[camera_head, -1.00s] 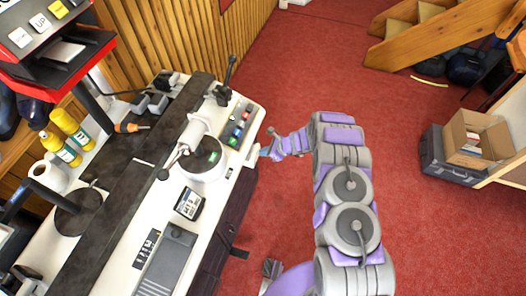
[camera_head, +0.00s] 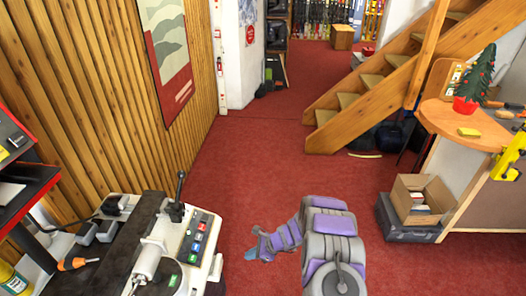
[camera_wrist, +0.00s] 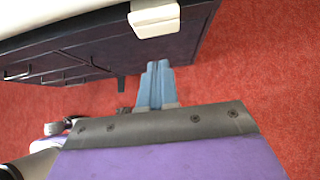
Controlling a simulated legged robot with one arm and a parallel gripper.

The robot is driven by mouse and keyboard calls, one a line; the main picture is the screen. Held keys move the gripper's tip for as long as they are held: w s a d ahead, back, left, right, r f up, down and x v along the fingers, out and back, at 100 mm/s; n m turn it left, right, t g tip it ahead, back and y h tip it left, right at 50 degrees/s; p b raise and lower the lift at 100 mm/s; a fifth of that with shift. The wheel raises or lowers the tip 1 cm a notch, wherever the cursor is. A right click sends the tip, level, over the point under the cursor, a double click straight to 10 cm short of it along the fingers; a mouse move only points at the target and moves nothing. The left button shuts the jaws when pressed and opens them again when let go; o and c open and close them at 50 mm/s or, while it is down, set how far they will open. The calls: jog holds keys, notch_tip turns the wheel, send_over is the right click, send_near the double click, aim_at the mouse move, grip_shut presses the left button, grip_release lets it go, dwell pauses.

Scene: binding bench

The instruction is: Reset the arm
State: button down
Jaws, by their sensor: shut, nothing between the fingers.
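My gripper (camera_head: 252,254) hangs over the red carpet, just right of the binding bench (camera_head: 122,208) in the head view. It is apart from the bench's control panel (camera_head: 197,236). In the wrist view my gripper (camera_wrist: 158,68) has its blue fingers together with nothing between them. My purple and grey arm is bent and folded in the lower right of the head view. The lower part of the arm is cut off by the frame edge.
The bench's dark side (camera_wrist: 80,55) runs close to the fingers in the wrist view. An orange-handled screwdriver (camera_head: 76,263) lies on the bench. A wooden staircase (camera_head: 385,75), a cardboard box (camera_head: 422,198) and a counter (camera_head: 470,122) stand right. Carpet between is clear.

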jog(key=s+d+r+n+g, duration=0.1)
jog(key=s+r+n, duration=0.25)
jog(key=r, duration=0.55)
jog(key=s+d+r+n+g+h, duration=0.1)
jog(key=s+r+n, duration=0.3)
jog(key=r, duration=0.6)
jog(key=s+r+n+g, duration=0.1)
jog(key=s+r+n, duration=0.2)
jog(key=s+r, duration=0.45)
jog(key=s+d+r+n+h, duration=0.4)
jog(key=s+d+r, duration=0.2)
jog(key=s+d, duration=0.4)
jog(key=s+d+r+n+h, duration=0.4)
jog(key=s+d+r, duration=0.3)
jog(key=s, duration=0.9)
jog(key=d, duration=0.3)
jog(key=shift+t, duration=0.4)
